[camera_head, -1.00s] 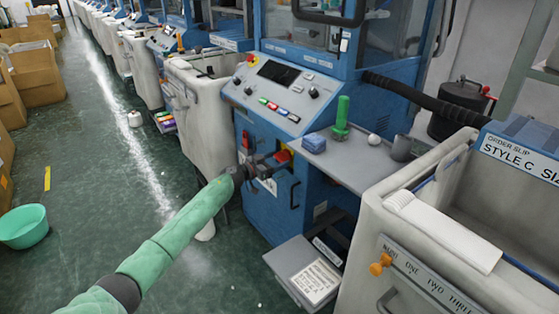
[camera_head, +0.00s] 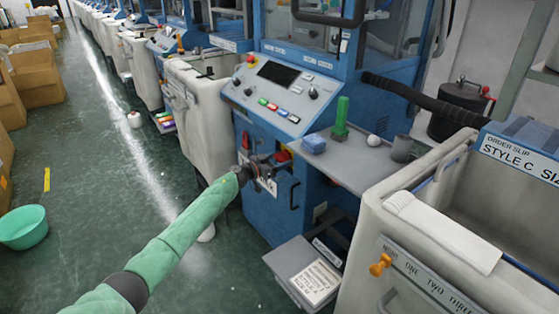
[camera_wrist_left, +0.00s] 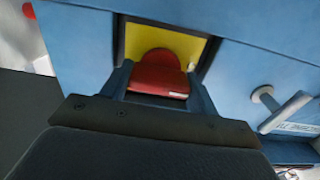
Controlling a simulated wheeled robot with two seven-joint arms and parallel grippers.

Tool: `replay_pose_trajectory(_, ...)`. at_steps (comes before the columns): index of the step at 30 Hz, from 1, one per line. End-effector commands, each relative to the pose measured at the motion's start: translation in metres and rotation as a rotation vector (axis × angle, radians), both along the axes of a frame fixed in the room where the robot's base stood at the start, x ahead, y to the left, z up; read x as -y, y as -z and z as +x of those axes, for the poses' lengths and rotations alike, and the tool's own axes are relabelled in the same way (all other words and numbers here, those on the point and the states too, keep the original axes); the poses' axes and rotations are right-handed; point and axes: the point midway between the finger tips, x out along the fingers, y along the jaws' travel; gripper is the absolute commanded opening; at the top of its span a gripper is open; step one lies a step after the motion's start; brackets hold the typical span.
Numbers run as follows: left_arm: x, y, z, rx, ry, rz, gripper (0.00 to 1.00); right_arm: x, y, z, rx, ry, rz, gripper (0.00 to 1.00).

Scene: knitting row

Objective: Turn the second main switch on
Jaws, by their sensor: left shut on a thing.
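A red switch knob (camera_wrist_left: 158,75) sits on a yellow plate (camera_wrist_left: 187,48) set in a blue machine front. In the head view red parts of a switch (camera_head: 283,155) show just behind my left gripper (camera_head: 268,168). In the wrist view the fingers of my left gripper (camera_wrist_left: 160,92) stand on either side of the red knob, shut on it. Another red part (camera_head: 245,141) shows farther left on the same blue machine (camera_head: 262,215). The gripper hides much of the held switch in the head view, and its on or off position cannot be told. My right gripper is not in view.
A grey shelf (camera_head: 355,163) with a blue block (camera_head: 313,144) and a green-handled tool (camera_head: 340,118) juts out right of the gripper. A black door handle (camera_head: 294,195) is below. A large pale bin (camera_head: 365,235) stands at right.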

Motion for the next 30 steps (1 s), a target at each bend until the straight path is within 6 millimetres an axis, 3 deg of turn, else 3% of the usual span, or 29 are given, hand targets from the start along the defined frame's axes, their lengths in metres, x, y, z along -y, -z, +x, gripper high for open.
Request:
replay_pose_trajectory(15, 0.000, -0.002, 0.000, 0.290, 0.000, 0.212, 0.37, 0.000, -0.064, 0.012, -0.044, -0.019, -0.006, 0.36)
replay_pose_trajectory(22, 0.000, -0.001, 0.000, 0.467, -0.001, 0.340, 0.37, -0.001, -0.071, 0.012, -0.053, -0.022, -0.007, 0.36)
replay_pose_trajectory(30, -0.001, 0.001, 0.000, 0.676, -0.001, 0.491, 0.37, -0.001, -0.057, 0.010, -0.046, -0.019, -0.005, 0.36)
